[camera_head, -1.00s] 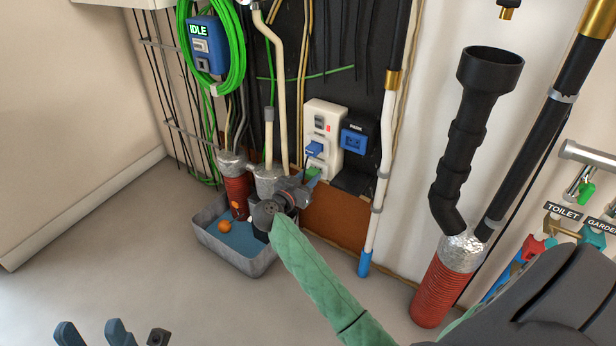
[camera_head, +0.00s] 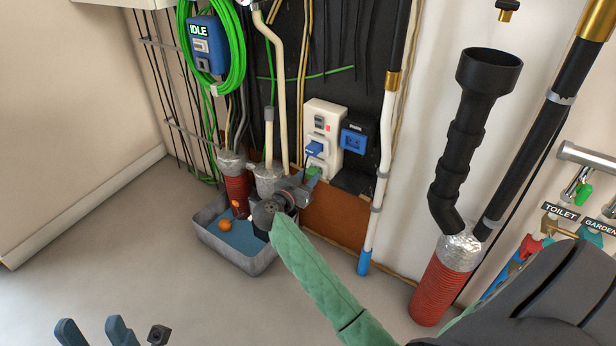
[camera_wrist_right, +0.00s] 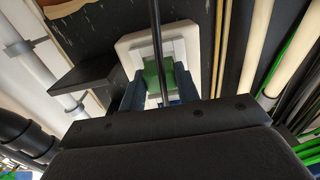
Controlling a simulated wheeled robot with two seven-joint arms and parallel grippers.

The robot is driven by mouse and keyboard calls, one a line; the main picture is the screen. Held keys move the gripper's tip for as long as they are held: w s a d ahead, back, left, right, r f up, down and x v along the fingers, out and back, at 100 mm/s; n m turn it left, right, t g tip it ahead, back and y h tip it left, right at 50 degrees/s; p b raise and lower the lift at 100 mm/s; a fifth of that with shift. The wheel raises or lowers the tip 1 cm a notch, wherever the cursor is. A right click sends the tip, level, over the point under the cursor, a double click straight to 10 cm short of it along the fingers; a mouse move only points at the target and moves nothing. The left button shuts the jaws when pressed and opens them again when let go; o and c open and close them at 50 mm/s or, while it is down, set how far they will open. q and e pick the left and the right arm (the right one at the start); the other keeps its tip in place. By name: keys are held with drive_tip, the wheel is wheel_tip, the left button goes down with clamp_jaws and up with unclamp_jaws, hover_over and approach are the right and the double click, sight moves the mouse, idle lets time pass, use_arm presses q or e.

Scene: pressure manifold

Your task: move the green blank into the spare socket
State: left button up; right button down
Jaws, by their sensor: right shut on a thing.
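The green blank (camera_head: 314,172) shows as a small green patch at the lower end of the white socket unit (camera_head: 322,118). My right gripper (camera_head: 308,179) reaches it from the lower left and partly hides it. In the right wrist view the green blank (camera_wrist_right: 154,75) lies between the two blue-grey fingers of my right gripper (camera_wrist_right: 158,92), shut on it, in front of the white unit (camera_wrist_right: 128,45). I cannot tell whether it is seated in the unit. I cannot pick out the spare socket for certain. My left gripper (camera_head: 95,333) is open and empty at the lower left.
A blue plug (camera_head: 314,148) sits on the white unit, above the blank. A blue-faced block (camera_head: 354,139) and a black ledge (camera_head: 355,180) are to its right. A grey tub (camera_head: 255,266) stands below. A dark rod (camera_wrist_right: 157,45) crosses the wrist view.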

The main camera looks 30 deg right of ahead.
drive_tip(key=p, duration=0.6)
idle(3.2)
drive_tip(key=shift+w+d+p, duration=0.25)
drive_tip(key=shift+d+p, duration=0.25)
drive_tip(key=shift+d, duration=0.05)
idle(0.9)
drive_tip(key=c, duration=0.9)
unclamp_jaws()
drive_tip(key=shift+c, duration=0.2)
